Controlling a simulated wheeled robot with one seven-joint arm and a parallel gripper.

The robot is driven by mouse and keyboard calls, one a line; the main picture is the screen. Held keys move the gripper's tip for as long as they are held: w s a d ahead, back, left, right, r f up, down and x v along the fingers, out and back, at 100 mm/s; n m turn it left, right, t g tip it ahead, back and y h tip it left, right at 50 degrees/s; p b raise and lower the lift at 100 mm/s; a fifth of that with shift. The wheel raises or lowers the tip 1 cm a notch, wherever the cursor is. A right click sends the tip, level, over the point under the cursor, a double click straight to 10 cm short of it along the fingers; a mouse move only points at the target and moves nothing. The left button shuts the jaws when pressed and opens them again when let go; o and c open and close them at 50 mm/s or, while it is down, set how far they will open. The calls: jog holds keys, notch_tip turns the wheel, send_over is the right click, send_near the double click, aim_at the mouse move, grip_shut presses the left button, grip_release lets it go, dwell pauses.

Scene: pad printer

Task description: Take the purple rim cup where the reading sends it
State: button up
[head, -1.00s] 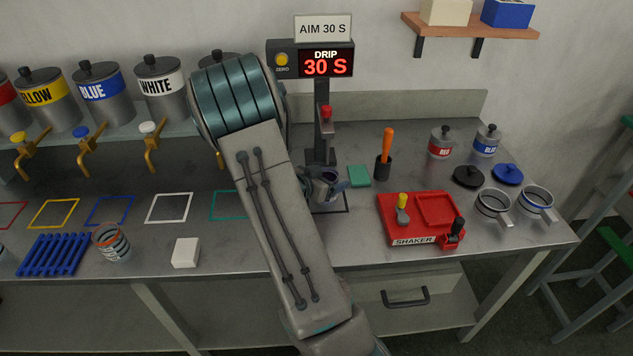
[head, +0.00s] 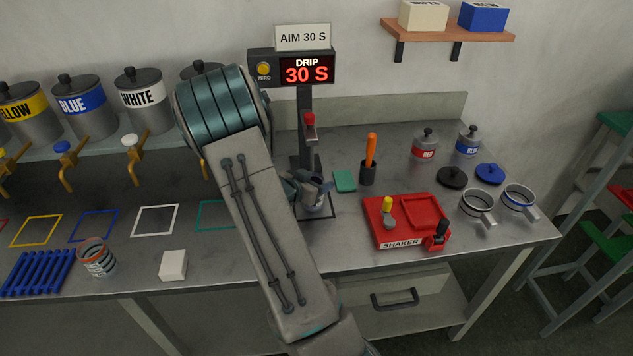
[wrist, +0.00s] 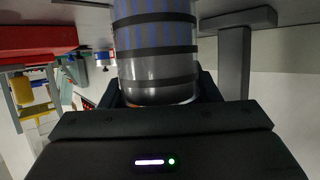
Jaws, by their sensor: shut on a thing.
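My gripper (head: 314,188) is shut on a grey metal cup (head: 313,203) at the foot of the drip tester. In the wrist view the cup (wrist: 155,50) fills the top middle, with dark bands and purple-blue streaks down its side. Its rim is mostly hidden in the head view. I cannot tell whether its base touches the tester's plate. The tester's display (head: 306,70) reads "DRIP 30 S" in red, and the sign (head: 302,38) above it says "AIM 30 S". A yellow ZERO button (head: 264,69) is beside the display.
The red shaker (head: 408,220) stands right of the tester, with two cups (head: 478,206) (head: 518,198) beyond it. An orange-handled tool (head: 370,150) stands in a dark holder. At left are an orange-rimmed cup (head: 96,258), a blue rack (head: 38,271), a white block (head: 173,265) and coloured outlines.

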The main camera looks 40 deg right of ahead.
jog(key=shift+r, duration=0.55)
jog(key=shift+f, duration=0.1)
jog(key=shift+s+a, duration=0.25)
jog(key=shift+s, duration=0.25)
jog(key=shift+s+a, duration=0.85)
jog(key=shift+s, duration=0.55)
jog(key=shift+s+a, duration=0.9)
jog(key=shift+s, duration=0.55)
jog(key=shift+s+a, duration=0.85)
jog(key=shift+s, duration=0.55)
jog(key=shift+r+p, duration=2.1)
jog(key=shift+r, duration=0.45)
